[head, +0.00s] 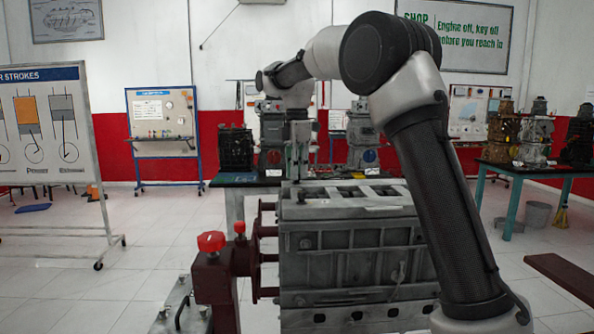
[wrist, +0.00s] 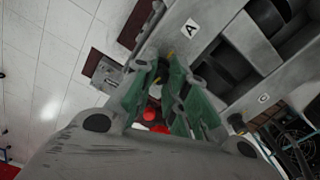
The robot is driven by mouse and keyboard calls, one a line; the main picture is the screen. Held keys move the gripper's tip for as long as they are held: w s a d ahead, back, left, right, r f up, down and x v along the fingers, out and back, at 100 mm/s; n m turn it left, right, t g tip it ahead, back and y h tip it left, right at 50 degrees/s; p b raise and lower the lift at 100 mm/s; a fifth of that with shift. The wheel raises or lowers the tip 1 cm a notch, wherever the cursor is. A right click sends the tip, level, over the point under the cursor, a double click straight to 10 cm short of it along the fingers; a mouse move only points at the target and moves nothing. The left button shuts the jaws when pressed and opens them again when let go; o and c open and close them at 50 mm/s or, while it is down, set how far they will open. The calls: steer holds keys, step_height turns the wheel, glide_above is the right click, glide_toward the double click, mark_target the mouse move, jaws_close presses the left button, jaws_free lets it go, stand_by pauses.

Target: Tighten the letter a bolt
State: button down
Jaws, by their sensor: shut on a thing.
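The grey engine block (head: 350,240) stands on a dark red stand in front of me. My gripper (head: 297,178) points down at the left end of the block's top. In the wrist view my gripper (wrist: 168,62) has its green-padded fingers drawn together at the tips. A small yellowish piece, seemingly the letter A bolt (wrist: 171,53), shows between the fingertips, mostly hidden. The white letter A label (wrist: 190,28) lies on the block's top right beside the tips. A letter C label (wrist: 263,98) is farther right. The bolt's depth cannot be told.
Red knobs (head: 211,241) top the stand at the block's left. A whiteboard (head: 50,140) stands at the left. A bench with engines (head: 520,140) is at the right, and more engines stand behind the block. The floor at left is mostly clear.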

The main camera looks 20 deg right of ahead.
steer(key=m, duration=1.7)
steer(key=shift+r, duration=0.1)
steer(key=m, duration=0.3)
steer(key=shift+m, duration=0.3)
steer(key=m, duration=0.4)
steer(key=shift+m, duration=0.3)
steer(key=m, duration=0.4)
steer(key=shift+m, duration=0.3)
steer(key=shift+w+m, duration=0.1)
steer(key=shift+m, duration=1.9)
